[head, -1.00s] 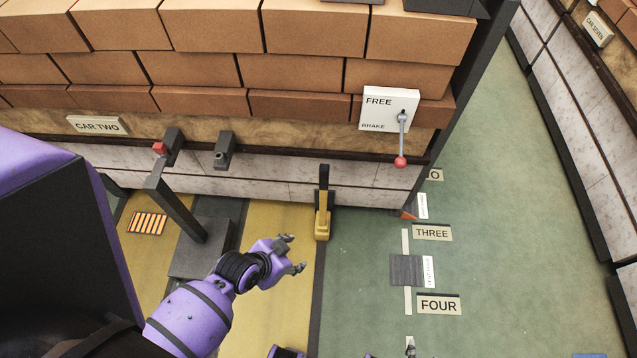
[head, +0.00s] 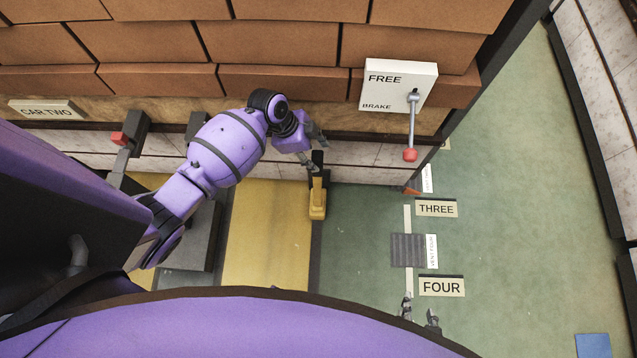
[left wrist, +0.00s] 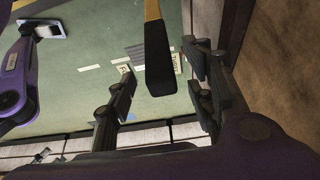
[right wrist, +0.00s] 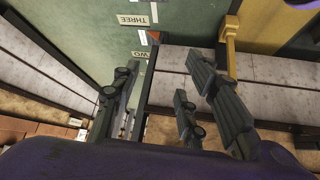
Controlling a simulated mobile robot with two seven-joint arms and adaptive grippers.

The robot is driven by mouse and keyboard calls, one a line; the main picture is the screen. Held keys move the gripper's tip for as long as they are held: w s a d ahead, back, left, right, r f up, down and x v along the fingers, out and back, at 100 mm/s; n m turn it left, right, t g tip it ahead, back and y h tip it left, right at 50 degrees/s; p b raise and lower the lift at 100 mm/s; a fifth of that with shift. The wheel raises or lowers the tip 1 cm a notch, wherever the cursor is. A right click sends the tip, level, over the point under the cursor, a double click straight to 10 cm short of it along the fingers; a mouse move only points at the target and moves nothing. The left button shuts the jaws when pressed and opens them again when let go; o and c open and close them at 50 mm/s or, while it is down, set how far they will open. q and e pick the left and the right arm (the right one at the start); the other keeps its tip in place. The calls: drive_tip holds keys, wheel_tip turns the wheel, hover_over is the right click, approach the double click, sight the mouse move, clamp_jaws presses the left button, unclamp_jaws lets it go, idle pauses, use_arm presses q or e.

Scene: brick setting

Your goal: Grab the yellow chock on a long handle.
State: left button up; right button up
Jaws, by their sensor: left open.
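The yellow chock (head: 317,204) stands on the floor against the car's lower side, at the edge of the yellow floor strip. Its handle rises upright and ends in a black grip (left wrist: 158,62). My left gripper (head: 319,154) is open at the top of the handle. In the left wrist view the black grip shows between the spread fingers, with a gap on each side. My right gripper (head: 420,311) is open and empty, low in the head view, over the green floor. The chock also shows in the right wrist view (right wrist: 230,32), beyond the right finger.
A brick-loaded car fills the back, with a FREE/BRAKE plate (head: 390,86) and its red-knobbed lever (head: 411,130) right of the chock. A red-tipped lever post (head: 121,139) stands left. The green floor (head: 520,190) at right is open, with signs lying on it.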

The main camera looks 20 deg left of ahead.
use_arm(q)
drive_tip(key=x, duration=0.3)
drive_tip(key=shift+a, duration=0.1)
drive_tip(key=shift+f, duration=0.4)
clamp_jaws()
use_arm(e)
drive_tip(key=shift+w+a, duration=0.25)
drive_tip(key=shift+w, duration=0.35)
use_arm(q)
drive_tip(key=shift+w+r, duration=0.15)
drive_tip(key=shift+w, duration=0.1)
